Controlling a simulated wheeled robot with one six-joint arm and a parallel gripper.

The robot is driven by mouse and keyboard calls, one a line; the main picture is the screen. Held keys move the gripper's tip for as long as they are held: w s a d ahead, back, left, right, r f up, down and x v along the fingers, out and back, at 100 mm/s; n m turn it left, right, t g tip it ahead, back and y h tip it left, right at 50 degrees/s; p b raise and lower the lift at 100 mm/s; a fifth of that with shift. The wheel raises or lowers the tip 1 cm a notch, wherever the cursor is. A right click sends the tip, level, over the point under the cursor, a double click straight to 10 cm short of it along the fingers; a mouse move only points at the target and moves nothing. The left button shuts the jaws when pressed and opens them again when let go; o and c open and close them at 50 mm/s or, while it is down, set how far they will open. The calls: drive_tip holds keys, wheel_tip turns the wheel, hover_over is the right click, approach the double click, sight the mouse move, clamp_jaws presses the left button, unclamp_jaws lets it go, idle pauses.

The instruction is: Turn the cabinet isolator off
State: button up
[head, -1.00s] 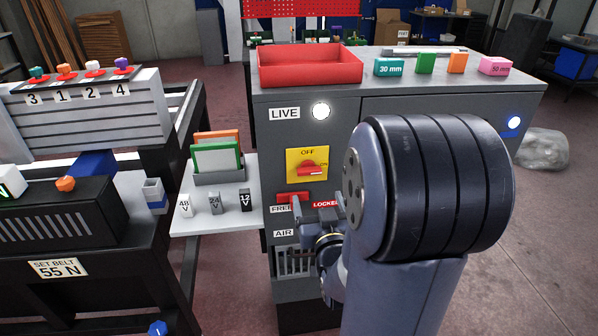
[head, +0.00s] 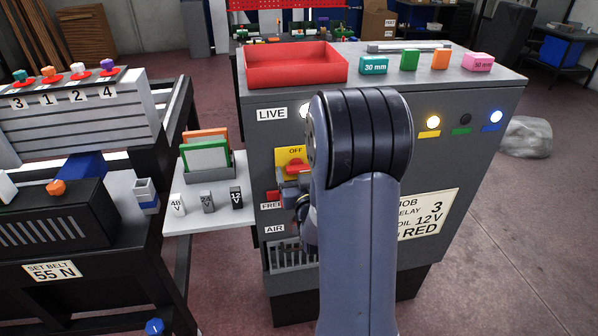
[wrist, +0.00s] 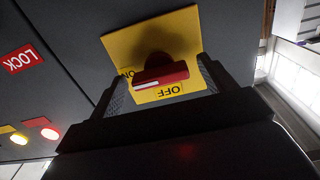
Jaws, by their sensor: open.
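The cabinet isolator is a red rotary handle (wrist: 160,75) on a yellow plate (wrist: 118,45) marked OFF and ON. In the wrist view the picture is upside down; the handle lies nearly crosswise, and its white line is on the ON side. My gripper (wrist: 163,84) is open, with one finger on each side of the handle, seemingly not pressed on it.
A lit white lamp beside the LIVE label (head: 272,114) is partly behind my arm. A red tray (head: 296,68) and coloured blocks sit on top.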

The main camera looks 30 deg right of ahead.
drive_tip(key=shift+c, duration=0.3)
drive_tip(key=c, duration=0.9)
drive_tip(key=shift+c, duration=0.2)
drive_tip(key=shift+f+n+b, duration=0.15)
drive_tip(key=shift+n+b, duration=0.15)
drive_tip(key=shift+b, duration=0.3)
drive_tip(key=n+b, duration=1.7)
drive_tip(key=b, duration=0.8)
drive_tip(key=shift+n, duration=0.3)
